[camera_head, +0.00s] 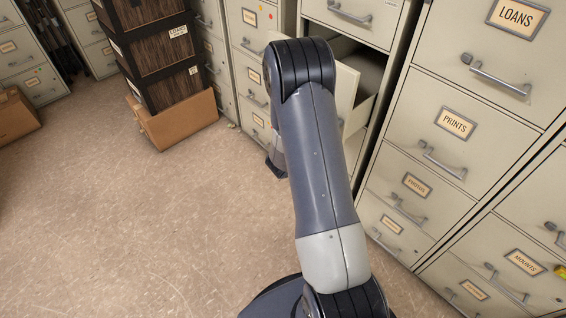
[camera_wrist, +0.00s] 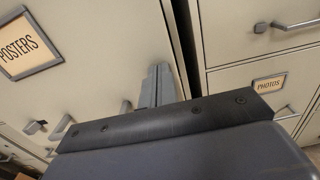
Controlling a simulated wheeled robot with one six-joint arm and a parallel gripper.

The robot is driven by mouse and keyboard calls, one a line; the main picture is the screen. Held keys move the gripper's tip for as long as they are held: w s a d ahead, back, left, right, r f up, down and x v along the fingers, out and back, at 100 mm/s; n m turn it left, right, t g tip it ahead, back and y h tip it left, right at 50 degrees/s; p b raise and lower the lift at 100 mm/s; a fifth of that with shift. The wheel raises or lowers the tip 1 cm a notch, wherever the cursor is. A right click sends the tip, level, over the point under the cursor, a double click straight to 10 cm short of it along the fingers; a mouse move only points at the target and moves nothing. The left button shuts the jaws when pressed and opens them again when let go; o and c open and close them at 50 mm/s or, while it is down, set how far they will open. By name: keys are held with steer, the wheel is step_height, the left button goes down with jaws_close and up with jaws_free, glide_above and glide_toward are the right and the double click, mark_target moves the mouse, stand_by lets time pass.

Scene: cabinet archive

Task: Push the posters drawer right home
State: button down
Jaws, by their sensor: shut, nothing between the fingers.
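The posters drawer (camera_wrist: 100,55) shows its pale front at the left of the wrist view, with a framed POSTERS label (camera_wrist: 26,43). In the head view a drawer (camera_head: 347,90) stands pulled out of the middle cabinet behind my arm; its label is hidden there, and its dark interior and side wall show. My gripper (camera_wrist: 156,84) is shut and empty, its fingers in front of the lower right part of the posters front. I cannot tell whether they touch it. In the head view my arm hides most of the gripper.
Dark stacked boxes (camera_head: 150,45) and an open cardboard box (camera_head: 178,122) stand at the back left. The floor (camera_head: 160,230) left of my arm is clear.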

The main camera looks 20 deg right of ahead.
mark_target(362, 105)
steer(key=b+x, duration=0.2)
steer(key=x, duration=1.2)
steer(key=shift+d+f+b, duration=0.1)
steer(key=shift+d+b, duration=0.25)
steer(key=shift+b, duration=0.05)
steer(key=shift+a, duration=0.1)
steer(key=shift+w, duration=0.1)
steer(key=shift+a, duration=0.35)
steer(key=v, duration=1.3)
steer(key=shift+s, duration=0.2)
